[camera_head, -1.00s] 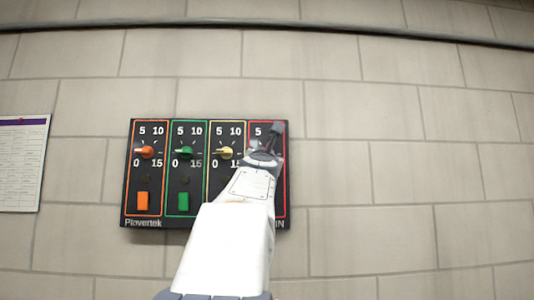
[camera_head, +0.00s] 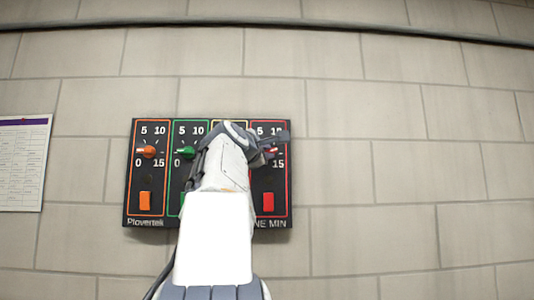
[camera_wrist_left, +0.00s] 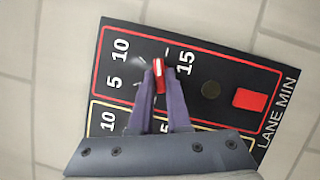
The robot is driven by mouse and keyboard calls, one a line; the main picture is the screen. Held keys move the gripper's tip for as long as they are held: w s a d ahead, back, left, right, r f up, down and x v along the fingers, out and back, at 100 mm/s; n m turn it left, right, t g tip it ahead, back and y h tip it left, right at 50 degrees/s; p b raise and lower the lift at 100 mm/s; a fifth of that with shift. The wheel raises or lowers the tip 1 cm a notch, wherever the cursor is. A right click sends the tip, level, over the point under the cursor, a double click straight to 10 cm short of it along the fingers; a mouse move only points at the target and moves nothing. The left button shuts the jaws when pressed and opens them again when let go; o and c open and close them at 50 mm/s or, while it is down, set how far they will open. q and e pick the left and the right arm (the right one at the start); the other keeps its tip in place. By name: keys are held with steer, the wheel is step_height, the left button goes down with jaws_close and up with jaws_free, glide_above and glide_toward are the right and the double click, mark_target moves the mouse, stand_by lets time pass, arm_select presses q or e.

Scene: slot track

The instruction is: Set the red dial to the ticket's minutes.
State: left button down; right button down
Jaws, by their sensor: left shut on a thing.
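The red dial (camera_wrist_left: 159,75) is on the rightmost, red-outlined section of the black panel; in the head view it shows partly beside my gripper (camera_head: 272,150). My left gripper (camera_wrist_left: 160,82) is shut on the red dial, one dark finger on each side. The dial's bar lies roughly level on the panel, one end toward the gap between 10 and 15; I cannot tell for sure which end is the pointer. The red section's 0 is hidden by my gripper. No ticket with readable minutes shows.
The panel also has an orange dial (camera_head: 148,152), a green dial (camera_head: 188,152) and a yellow section mostly hidden by my arm. A red button (camera_head: 268,202) sits below the red dial. A paper sheet (camera_head: 22,165) with unreadable text hangs at left. The wall at right is bare.

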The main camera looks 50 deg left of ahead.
arm_select(q)
steer(key=shift+m+g+h, duration=0.4)
steer(key=shift+m+g, duration=0.1)
steer(key=shift+m, duration=1.2)
steer(key=c, duration=0.9)
jaws_free()
steer(key=b+v, duration=0.3)
steer(key=v, duration=0.7)
steer(key=shift+s+d+r, duration=0.1)
steer(key=shift+s+r, duration=0.05)
steer(key=shift+s, duration=0.05)
